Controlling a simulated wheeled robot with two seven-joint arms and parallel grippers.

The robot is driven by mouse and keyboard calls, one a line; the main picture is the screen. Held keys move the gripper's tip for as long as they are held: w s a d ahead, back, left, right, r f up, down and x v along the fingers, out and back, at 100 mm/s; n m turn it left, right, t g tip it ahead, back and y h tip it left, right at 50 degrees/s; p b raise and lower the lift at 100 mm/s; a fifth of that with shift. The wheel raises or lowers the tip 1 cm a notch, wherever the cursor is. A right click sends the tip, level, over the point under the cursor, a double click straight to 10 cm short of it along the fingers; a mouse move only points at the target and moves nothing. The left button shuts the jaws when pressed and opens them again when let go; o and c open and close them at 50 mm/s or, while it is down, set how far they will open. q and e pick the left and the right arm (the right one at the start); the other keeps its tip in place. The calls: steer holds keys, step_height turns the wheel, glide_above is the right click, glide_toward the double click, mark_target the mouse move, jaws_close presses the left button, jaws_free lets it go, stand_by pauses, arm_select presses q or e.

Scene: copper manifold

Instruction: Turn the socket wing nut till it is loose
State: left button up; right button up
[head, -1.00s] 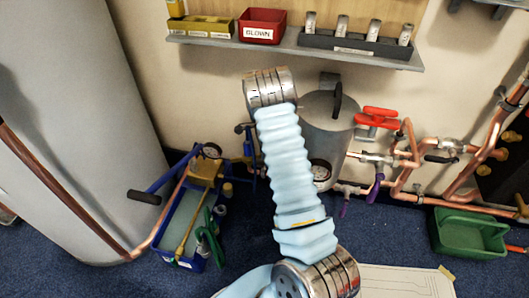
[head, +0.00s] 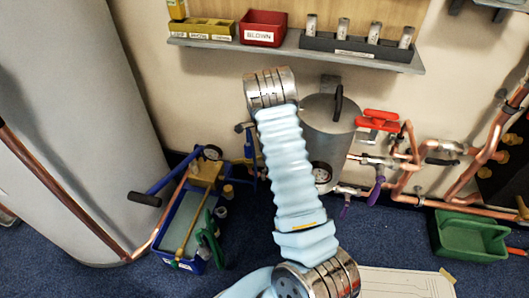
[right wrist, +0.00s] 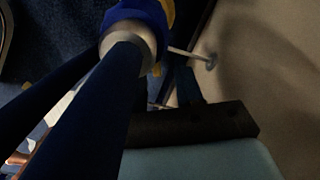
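I cannot pick out the socket wing nut with certainty. Small blue fittings (head: 249,143) show just left of my right forearm in the head view, partly hidden by it. In the right wrist view, a metal collar with a blue ring (right wrist: 148,20) is at the upper middle, with dark bars running from it to the lower left. My right arm rises from the bottom in a light blue sleeve and hides its gripper in the head view. In the dim right wrist view, a black gripper mount (right wrist: 190,126) shows, but the fingers' opening is unclear. My left gripper is out of view.
A grey tank (head: 328,125) stands behind my arm, with copper pipes and a red-handled valve (head: 377,120) to its right. A blue tub (head: 185,225) with a pump is at left beside a large cylinder (head: 75,130). A shelf (head: 290,45) hangs above; a green tray (head: 470,235) lies right.

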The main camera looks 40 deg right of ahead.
step_height(320, 180, up, 11)
steer(key=p, duration=0.1)
stand_by(0.7)
